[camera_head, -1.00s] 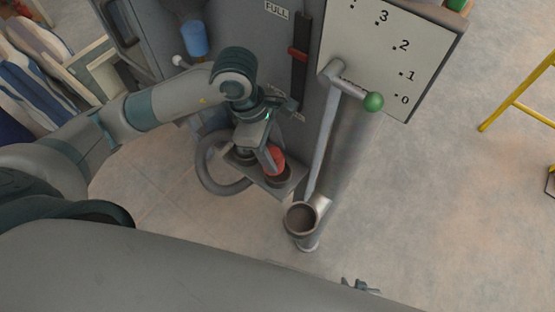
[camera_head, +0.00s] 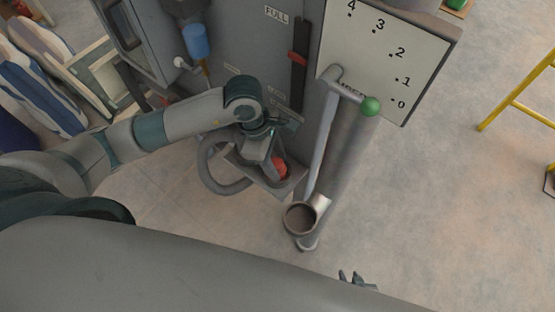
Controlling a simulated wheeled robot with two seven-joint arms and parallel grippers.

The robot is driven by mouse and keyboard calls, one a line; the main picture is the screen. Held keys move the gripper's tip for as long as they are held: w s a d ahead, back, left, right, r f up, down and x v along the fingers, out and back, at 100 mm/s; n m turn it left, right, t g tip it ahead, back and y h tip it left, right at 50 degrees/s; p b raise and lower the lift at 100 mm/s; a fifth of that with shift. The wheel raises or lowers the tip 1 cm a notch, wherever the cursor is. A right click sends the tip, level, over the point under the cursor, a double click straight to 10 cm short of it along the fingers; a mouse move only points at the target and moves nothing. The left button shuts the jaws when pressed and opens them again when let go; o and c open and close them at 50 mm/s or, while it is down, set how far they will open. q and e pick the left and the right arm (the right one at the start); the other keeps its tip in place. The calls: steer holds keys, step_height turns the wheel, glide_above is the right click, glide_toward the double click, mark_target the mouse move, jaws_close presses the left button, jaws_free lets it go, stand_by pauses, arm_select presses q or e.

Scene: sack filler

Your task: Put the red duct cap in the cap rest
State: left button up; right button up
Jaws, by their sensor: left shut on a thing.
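The red duct cap (camera_head: 281,169) is held by my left gripper (camera_head: 275,165) low over the small grey shelf (camera_head: 296,181) on the front of the machine, which looks like the cap rest. The cap is partly hidden by the gripper. It sits over the right part of the shelf, where a round holder showed earlier. I cannot tell whether it touches the holder or is seated in it. My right gripper (camera_head: 351,280) shows only as small fingertips at the bottom edge, away from the shelf, and its opening is unclear.
An open-ended metal duct (camera_head: 301,218) stands just right of the shelf. A lever with a green knob (camera_head: 371,106) hangs in front of a numbered plate (camera_head: 385,60). Open floor lies to the right, with a yellow stand (camera_head: 515,100).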

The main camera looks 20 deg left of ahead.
arm_select(q)
steer(key=shift+w+f, duration=0.1)
steer(key=shift+f, duration=0.05)
steer(key=shift+w+f, duration=0.1)
steer(key=shift+f, duration=0.05)
arm_select(e)
steer(key=shift+w+a+r, duration=0.1)
steer(key=shift+a+r, duration=0.05)
steer(key=shift+a, duration=0.25)
arm_select(q)
steer(key=shift+f, duration=0.15)
steer(key=o, duration=1.1)
arm_select(e)
steer(key=shift+d, duration=0.1)
